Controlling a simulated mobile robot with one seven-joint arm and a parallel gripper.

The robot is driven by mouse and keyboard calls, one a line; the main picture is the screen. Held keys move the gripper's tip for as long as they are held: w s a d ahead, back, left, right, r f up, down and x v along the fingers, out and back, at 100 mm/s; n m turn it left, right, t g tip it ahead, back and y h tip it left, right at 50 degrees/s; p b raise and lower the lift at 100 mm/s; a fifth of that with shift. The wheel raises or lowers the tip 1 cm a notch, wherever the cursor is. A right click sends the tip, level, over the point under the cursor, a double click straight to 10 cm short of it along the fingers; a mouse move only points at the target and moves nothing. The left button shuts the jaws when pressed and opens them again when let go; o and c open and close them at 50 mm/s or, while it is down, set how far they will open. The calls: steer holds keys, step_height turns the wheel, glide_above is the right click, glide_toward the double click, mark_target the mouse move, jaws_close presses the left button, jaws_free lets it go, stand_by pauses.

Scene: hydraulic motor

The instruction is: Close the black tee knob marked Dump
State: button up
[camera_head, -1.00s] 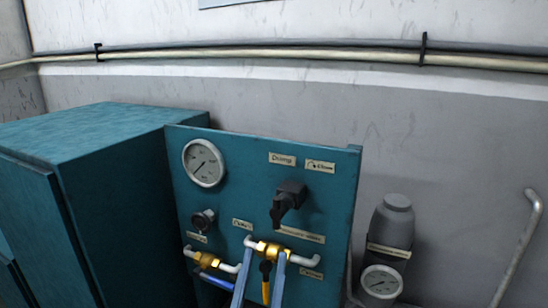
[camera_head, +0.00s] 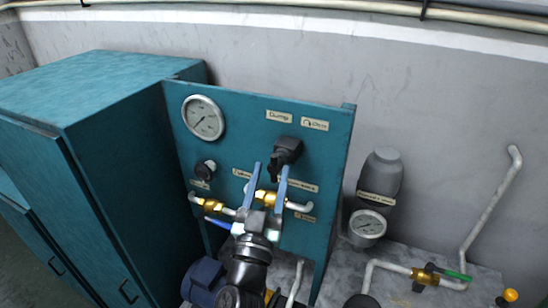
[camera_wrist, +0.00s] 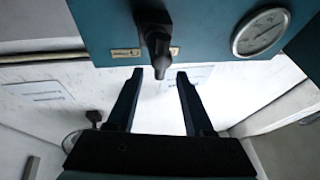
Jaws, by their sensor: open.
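The black tee knob (camera_head: 287,151) sits on the teal panel (camera_head: 232,112), below the labels "Dump" (camera_head: 279,116) and "Close" (camera_head: 315,124). Its handle points downward and slightly left in the head view. My gripper (camera_head: 271,166) is open and empty, with its two blue fingers pointing up toward the knob's lower end. In the wrist view the knob (camera_wrist: 155,40) hangs just beyond and roughly between the fingertips (camera_wrist: 160,72). The fingers appear apart from it; the exact depth gap is hard to tell.
A pressure gauge (camera_head: 203,118) and a small black knob (camera_head: 205,168) are on the panel's left. Brass fittings (camera_head: 267,198) with pipes lie below the tee knob, partly behind my fingers. A teal cabinet (camera_head: 90,100) stands left; a grey cylinder (camera_head: 381,175) and gauge (camera_head: 368,228) stand right.

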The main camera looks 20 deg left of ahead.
mark_target(273, 165)
steer(key=shift+x, duration=1.95)
steer(key=shift+f, duration=0.1)
jaws_close()
